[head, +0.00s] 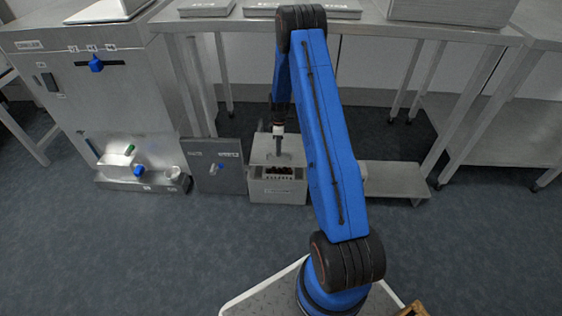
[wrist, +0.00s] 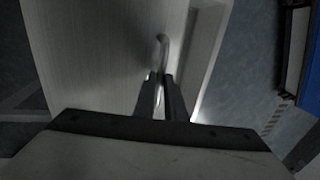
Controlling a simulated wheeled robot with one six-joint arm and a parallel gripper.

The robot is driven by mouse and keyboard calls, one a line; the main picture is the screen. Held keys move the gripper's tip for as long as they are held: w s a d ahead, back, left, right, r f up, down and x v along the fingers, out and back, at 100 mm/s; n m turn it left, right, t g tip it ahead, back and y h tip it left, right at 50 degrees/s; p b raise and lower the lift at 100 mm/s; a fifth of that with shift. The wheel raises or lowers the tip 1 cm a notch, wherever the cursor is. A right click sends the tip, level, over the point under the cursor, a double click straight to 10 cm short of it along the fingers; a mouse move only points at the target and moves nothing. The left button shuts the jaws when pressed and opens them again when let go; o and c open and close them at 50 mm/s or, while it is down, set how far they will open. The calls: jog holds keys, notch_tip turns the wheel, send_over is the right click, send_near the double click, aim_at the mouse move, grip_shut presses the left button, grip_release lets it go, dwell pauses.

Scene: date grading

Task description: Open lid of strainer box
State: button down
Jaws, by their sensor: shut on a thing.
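The strainer box (head: 278,192) is a small grey metal box with a label on its front, standing on the floor below the long table. Its lid (head: 262,146) is tilted up at the back, and dark reddish-brown contents show in the opening. My gripper (head: 279,150) is at the lid, above the box. In the wrist view, my gripper (wrist: 161,92) is shut on the curved lid handle (wrist: 162,44), which stands out from the pale lid face (wrist: 105,55). My arm covers the area right of the box.
A large metal cabinet (head: 110,90) is further left. A low metal bench (head: 395,178) stands at the right. The long table (head: 375,30) spans overhead. Floor in front is clear.

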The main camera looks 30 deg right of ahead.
jog(key=w+d, duration=0.2)
jog(key=w, duration=0.1)
jog(key=w+d, duration=0.4)
jog(key=w, duration=0.1)
jog(key=shift+w, duration=0.35)
jog(key=c, duration=1.8)
grip_release()
jog(key=shift+a, duration=0.1)
